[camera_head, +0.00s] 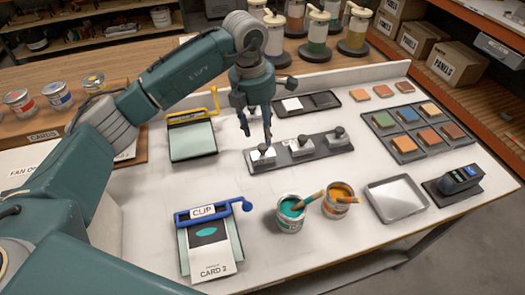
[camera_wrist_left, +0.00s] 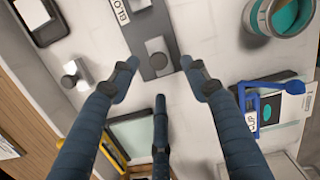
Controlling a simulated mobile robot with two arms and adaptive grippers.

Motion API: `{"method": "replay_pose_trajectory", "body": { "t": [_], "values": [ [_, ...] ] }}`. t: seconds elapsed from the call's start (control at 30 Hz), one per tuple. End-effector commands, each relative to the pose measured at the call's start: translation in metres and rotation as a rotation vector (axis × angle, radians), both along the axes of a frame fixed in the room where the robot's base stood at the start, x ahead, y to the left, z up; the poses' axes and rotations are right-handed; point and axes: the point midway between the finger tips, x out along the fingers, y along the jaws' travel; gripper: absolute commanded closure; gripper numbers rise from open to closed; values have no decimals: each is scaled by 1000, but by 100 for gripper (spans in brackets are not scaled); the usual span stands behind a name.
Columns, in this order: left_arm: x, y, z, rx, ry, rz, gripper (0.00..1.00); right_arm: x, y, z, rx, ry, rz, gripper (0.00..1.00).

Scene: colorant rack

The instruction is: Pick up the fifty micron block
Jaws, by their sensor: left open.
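A dark block rack (camera_head: 323,159) on the white bench holds several small metal blocks with dark knobs. The left one (camera_head: 263,155), the middle one (camera_head: 300,146) and the right one (camera_head: 338,136) show in the head view. Their micron markings are too small to read. My left gripper (camera_head: 256,139) is open and points down, just above and behind the left block. In the left wrist view, its spread fingers (camera_wrist_left: 161,78) are empty, with a block (camera_wrist_left: 157,53) on the rack just beyond them. My right gripper is not in view.
A knobbed grey piece (camera_wrist_left: 77,76) lies off the rack. Behind the rack is a dark tray (camera_head: 327,98). In front stand a teal paint can (camera_head: 290,220) and an orange one (camera_head: 340,208). A blue-clipped card (camera_head: 208,262) and a yellow-handled pad (camera_head: 192,142) lie left.

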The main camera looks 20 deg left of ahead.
Motion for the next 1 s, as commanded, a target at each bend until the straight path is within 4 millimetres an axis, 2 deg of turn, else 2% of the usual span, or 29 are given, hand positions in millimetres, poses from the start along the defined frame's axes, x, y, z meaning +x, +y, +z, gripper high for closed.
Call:
{"method": "replay_pose_trajectory", "body": {
  "t": [0.1,0.2,0.4,0.5,0.8,0.87,1.0],
  "values": [
    [0,-1,-10,0,1,0,53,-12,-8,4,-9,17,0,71],
    [1,-1,-16,1,3,-1,53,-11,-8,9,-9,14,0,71],
    [1,-3,-43,1,6,0,53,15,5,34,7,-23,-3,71],
    [3,-4,-57,1,4,1,53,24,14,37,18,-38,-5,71],
    [5,-5,-66,0,0,-1,53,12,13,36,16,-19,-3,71],
    [5,-5,-65,0,0,-1,63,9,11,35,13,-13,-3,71],
    [5,-5,-65,0,0,-1,91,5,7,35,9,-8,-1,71]
  ]
}}
